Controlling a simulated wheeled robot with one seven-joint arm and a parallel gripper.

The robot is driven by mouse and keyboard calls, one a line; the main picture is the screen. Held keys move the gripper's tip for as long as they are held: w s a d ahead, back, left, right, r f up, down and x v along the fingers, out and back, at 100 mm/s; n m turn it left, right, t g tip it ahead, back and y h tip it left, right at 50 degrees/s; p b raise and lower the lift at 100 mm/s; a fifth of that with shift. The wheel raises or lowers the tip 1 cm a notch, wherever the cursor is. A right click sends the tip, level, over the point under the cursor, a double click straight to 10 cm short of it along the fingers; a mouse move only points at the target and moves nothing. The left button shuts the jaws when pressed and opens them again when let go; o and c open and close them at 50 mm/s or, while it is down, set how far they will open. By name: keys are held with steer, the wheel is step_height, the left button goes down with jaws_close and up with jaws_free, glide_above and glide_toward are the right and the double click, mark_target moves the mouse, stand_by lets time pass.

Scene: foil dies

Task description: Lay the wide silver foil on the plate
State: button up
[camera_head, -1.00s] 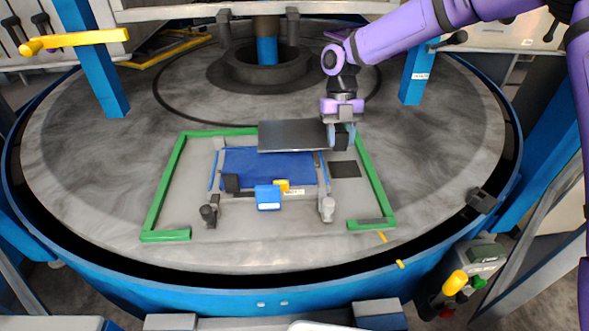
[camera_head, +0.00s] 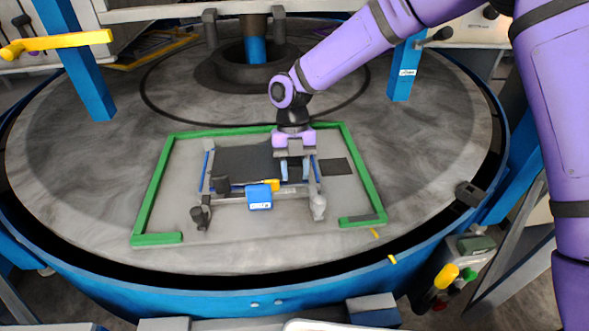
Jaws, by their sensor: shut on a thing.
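The wide foil (camera_head: 240,163) is a dark grey sheet in the head view. It covers the area inside the small fixture in the middle of the turntable. The blue plate is hidden under it; I cannot tell whether the foil touches it everywhere. My gripper (camera_head: 292,172) is over the foil's right end and is shut on it. The gripper hides part of that end.
A green frame (camera_head: 150,197) surrounds the fixture, with a gap at the front. A blue block (camera_head: 259,197) with a small yellow piece (camera_head: 274,185) sits at the front. A dark square (camera_head: 336,167) lies to the right.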

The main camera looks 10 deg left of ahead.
steer(key=shift+f, duration=0.2)
steer(key=o, duration=0.8)
steer(key=shift+o, duration=0.2)
steer(key=shift+w+r, duration=0.1)
steer(key=shift+r, duration=0.2)
steer(key=w+a, duration=0.1)
steer(key=w, duration=0.3)
steer(key=w+a, duration=0.1)
steer(key=w, duration=0.3)
steer(key=w+a, duration=0.1)
steer(key=w, duration=0.2)
steer(key=shift+w+r, duration=0.3)
steer(key=shift+w, duration=0.1)
